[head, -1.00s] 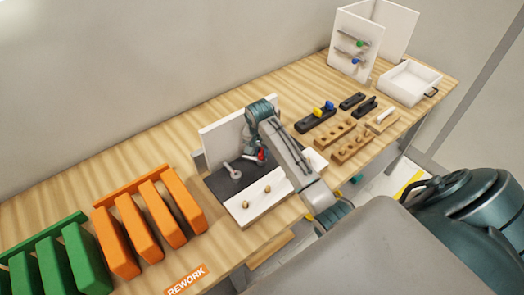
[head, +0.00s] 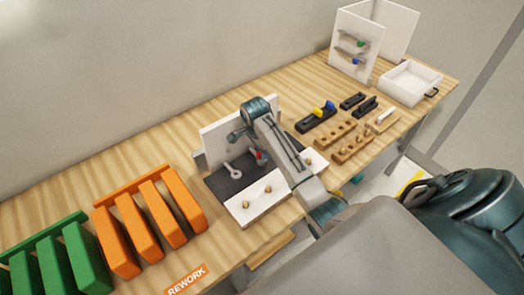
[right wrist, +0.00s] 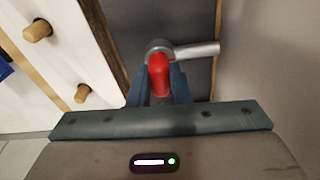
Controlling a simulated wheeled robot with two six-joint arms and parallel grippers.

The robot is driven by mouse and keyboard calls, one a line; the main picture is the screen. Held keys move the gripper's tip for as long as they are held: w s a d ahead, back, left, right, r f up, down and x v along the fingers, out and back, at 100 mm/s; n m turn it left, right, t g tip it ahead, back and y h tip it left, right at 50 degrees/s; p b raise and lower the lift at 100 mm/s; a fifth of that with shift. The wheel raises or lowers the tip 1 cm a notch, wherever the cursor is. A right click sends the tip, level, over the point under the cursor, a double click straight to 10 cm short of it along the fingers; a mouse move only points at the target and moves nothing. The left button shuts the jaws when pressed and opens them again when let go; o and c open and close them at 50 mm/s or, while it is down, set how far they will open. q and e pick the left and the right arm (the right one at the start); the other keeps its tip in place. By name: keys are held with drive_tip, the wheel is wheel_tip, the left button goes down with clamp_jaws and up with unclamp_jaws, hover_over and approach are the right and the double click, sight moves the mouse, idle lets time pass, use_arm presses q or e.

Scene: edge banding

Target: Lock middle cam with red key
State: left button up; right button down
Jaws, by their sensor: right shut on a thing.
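My right gripper (right wrist: 160,88) is shut on the red key (right wrist: 159,72), with a finger on each side of it. The key's far end meets the round head of a grey cam (right wrist: 157,46) in the right wrist view; whether it is seated cannot be told. That cam's lever (right wrist: 198,49) points right. In the head view the red key (head: 261,158) shows beside my right arm, over the dark plate (head: 222,185). Another grey cam (head: 232,170) stands to its left. My arm hides part of the plate. My left gripper is not in view.
A white block with wooden pegs (head: 257,202) lies along the plate's front, and a white panel (head: 218,140) stands behind it. Orange bins (head: 155,225) stand to the left. Black and wooden holders (head: 345,145) lie to the right.

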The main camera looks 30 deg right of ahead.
drive_tip(key=shift+r, duration=0.1)
idle(0.3)
drive_tip(key=shift+r, duration=2.85)
